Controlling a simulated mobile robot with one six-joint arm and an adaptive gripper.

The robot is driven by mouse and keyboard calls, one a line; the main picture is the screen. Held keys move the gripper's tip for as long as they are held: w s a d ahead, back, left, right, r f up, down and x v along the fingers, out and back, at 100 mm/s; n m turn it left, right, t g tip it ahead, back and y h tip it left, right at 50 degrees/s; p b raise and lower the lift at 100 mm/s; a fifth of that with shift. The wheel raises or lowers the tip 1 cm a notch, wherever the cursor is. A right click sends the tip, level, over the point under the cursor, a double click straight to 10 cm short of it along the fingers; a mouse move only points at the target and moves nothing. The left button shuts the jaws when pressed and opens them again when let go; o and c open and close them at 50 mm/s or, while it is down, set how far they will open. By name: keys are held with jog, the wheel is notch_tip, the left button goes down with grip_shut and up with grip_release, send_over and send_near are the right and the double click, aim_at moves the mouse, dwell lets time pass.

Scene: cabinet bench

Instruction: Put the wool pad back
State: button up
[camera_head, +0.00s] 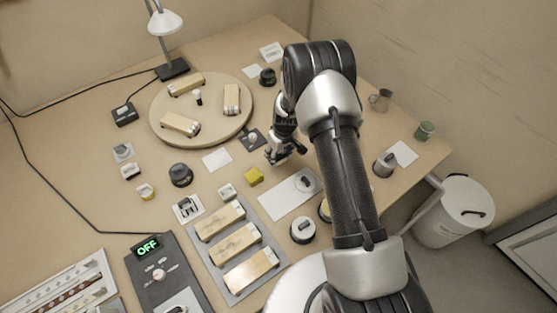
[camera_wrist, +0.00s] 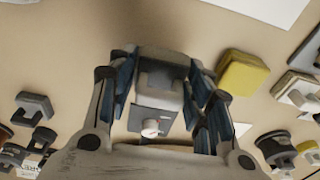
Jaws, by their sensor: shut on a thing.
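My gripper (camera_head: 283,157) is over the middle of the bench, right of the small dark square plate with a pale knob (camera_head: 252,138). In the wrist view my gripper (camera_wrist: 161,72) is shut on a grey block (camera_wrist: 160,80) with a raised grip on it. It looks like a pad, but I cannot tell for sure that it is wool. The block hardly shows in the head view, hidden by the fingers. The knobbed plate (camera_wrist: 152,127) shows beyond it between the fingers.
A yellow pad (camera_head: 254,176) lies just left of my gripper. A white sheet (camera_head: 283,204) is in front. The round wooden board (camera_head: 207,130) with several blocks is at the back left. A grey tray (camera_head: 240,290) holds wooden blocks. Two small cups stand at right.

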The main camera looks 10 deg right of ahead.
aim_at(279, 156)
jog(key=shift+f+b, duration=0.3)
jog(key=shift+f, duration=1.3)
jog(key=shift+f, duration=0.1)
jog(key=shift+f, duration=0.15)
jog(key=o, duration=1)
